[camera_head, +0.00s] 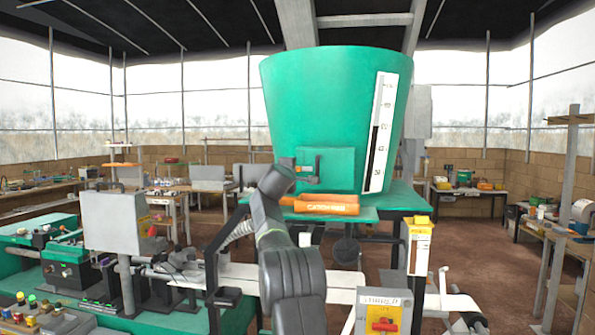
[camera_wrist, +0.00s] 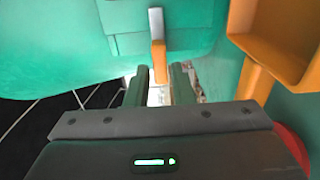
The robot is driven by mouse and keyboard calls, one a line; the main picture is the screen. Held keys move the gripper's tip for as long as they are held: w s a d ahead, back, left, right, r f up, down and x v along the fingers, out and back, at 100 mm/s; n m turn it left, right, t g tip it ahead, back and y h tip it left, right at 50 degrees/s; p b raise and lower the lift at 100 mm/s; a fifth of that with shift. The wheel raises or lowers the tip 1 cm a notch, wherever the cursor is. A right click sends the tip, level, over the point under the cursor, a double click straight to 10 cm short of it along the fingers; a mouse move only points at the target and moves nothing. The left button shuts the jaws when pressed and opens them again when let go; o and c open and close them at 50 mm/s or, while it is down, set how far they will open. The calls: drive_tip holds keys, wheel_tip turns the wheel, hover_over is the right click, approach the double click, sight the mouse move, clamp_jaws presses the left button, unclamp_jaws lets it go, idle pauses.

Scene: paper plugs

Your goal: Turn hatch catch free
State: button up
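The big green hopper (camera_head: 330,95) stands in the middle of the head view, with a square green hatch (camera_head: 338,168) low on its front. In the wrist view the hatch catch (camera_wrist: 158,50) is a short orange lever with a grey upper end, set against a green panel. My gripper (camera_wrist: 161,75) is open. Its two dark green fingers lie left and right of the lever's lower end in the picture, with visible gaps. I cannot tell how deep the lever sits between them.
An orange tray (camera_head: 325,206) with lettering sits below the hatch. An orange open box shape (camera_wrist: 275,35) fills the wrist view's upper right, close to my gripper. A grey box with a red switch (camera_head: 383,314) stands at front right. Benches line the walls.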

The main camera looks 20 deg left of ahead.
clamp_jaws()
drive_tip(key=m+b, duration=0.3)
drive_tip(key=m, duration=1.5)
drive_tip(key=shift+o, duration=1.9)
unclamp_jaws()
